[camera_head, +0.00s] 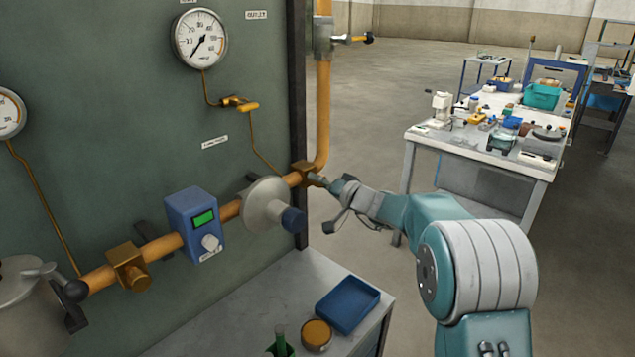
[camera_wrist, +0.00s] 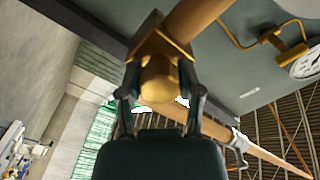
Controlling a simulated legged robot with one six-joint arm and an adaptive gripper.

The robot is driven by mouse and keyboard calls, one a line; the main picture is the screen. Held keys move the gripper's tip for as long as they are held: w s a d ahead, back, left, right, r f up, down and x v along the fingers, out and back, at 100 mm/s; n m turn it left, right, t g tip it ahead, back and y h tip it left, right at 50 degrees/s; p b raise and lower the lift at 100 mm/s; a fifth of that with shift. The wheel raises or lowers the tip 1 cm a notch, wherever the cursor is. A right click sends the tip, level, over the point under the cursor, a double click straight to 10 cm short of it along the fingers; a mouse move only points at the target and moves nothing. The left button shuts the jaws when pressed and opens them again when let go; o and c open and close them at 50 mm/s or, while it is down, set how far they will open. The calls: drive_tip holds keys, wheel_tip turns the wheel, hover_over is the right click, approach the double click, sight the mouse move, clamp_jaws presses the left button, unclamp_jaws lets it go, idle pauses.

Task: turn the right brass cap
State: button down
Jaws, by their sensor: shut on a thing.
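The right brass cap (camera_wrist: 159,80) is a rounded brass piece below a square brass fitting (camera_wrist: 160,40) on the orange pipe. In the wrist view my gripper (camera_wrist: 160,92) has a finger on each side of the cap and is shut on it. In the head view my gripper (camera_head: 318,180) reaches in from the right to the brass fitting (camera_head: 304,172) at the pipe corner. There the gripper hides most of the cap. Another brass fitting (camera_head: 129,266) sits on the pipe at the lower left.
A grey disc-shaped body with a blue knob (camera_head: 293,220) and a blue meter box (camera_head: 195,224) sit on the pipe left of my gripper. Below stands a cabinet with a blue tray (camera_head: 347,303). A cluttered workbench (camera_head: 484,150) stands at right. Open floor lies between.

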drive_tip(key=m, duration=0.5)
drive_tip(key=shift+w+d+m, duration=0.1)
drive_tip(key=shift+d+m, duration=0.1)
drive_tip(key=shift+m, duration=0.2)
drive_tip(key=m, duration=0.5)
drive_tip(key=shift+d+f, duration=0.1)
drive_tip(key=shift+f, duration=0.15)
drive_tip(key=shift+m, duration=0.3)
drive_tip(key=shift+c, duration=1.3)
unclamp_jaws()
drive_tip(key=shift+w+d+f, duration=0.1)
drive_tip(key=shift+r, duration=0.2)
